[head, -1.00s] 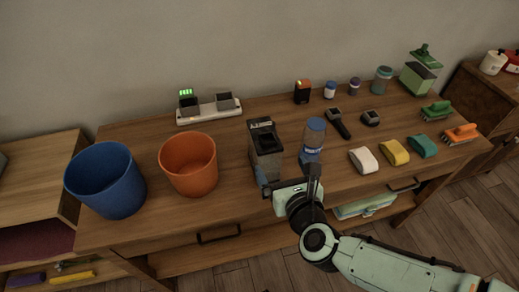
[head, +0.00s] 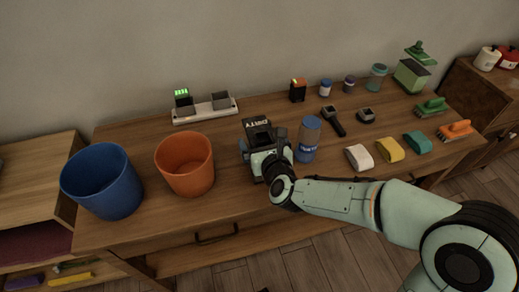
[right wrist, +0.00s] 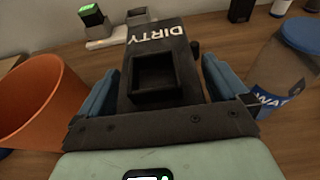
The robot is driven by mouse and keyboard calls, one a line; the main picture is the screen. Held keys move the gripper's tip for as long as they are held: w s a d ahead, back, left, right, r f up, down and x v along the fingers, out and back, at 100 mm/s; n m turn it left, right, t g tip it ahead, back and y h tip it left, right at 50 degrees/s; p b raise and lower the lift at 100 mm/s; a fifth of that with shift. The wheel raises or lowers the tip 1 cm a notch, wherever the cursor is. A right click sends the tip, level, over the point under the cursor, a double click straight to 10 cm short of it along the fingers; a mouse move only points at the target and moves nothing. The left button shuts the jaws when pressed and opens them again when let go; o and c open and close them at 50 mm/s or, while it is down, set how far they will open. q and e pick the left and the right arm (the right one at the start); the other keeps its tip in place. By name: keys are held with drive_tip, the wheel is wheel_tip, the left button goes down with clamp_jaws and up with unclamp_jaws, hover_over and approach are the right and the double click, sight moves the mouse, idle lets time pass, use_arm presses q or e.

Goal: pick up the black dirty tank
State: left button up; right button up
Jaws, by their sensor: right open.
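The black dirty tank (head: 257,128) stands on the wooden table, between the orange bucket and a blue-lidded bottle. In the right wrist view the tank (right wrist: 156,42) shows its white "DIRTY" lettering and a square recess on top. My right gripper (head: 262,150) is at the tank's near side and hides its lower front. In the right wrist view the blue fingers of my right gripper (right wrist: 158,85) are open, one on each side of the tank. Whether the fingers touch it I cannot tell. My left gripper is not in view.
The orange bucket (head: 187,165) is close on the left, with a blue bucket (head: 103,182) beyond. The blue-lidded bottle (head: 308,140) stands close on the right. A charger base (head: 204,111) is behind. Sponges (head: 389,150) and brushes (head: 455,130) lie to the right.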

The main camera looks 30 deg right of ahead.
drive_tip(key=shift+w+d+f, duration=0.1)
drive_tip(key=shift+w, duration=0.15)
drive_tip(key=c, duration=1.6)
drive_tip(key=shift+o, duration=0.2)
